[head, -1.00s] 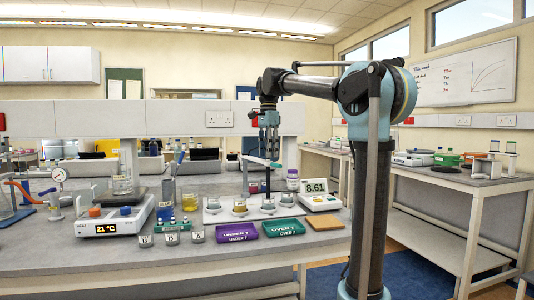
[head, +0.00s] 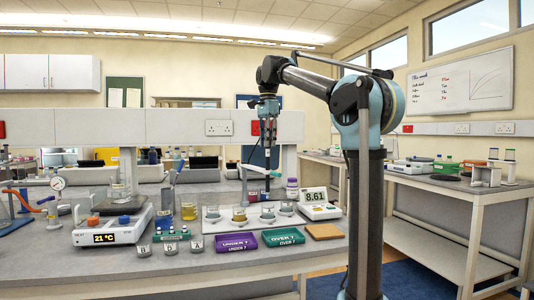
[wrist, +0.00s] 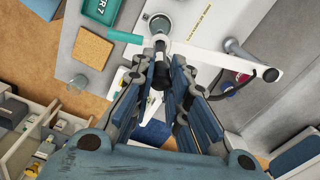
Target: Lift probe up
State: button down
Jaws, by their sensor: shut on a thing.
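My gripper (head: 267,143) points straight down over the row of beakers on the bench. It is shut on the upper part of the dark, slender probe (head: 268,180). In the wrist view the probe's black body (wrist: 157,76) is between my two fingers (wrist: 161,68). The probe hangs upright over a beaker (head: 267,212); I cannot tell whether its tip is inside the rim. A white holder arm (wrist: 222,60) reaches to the probe from the side, with a dark cable beside it.
The meter (head: 318,206) reading 8.61 stands right of the beakers. A purple tray (head: 237,244) and a green tray (head: 283,238) lie in front, with a cork mat (head: 324,231). A hotplate (head: 110,230) and bottles stand left.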

jog(key=shift+w+r, duration=0.1)
jog(key=shift+r, duration=0.2)
jog(key=c, duration=1.5)
grip_release()
jog(key=shift+r, duration=5.9)
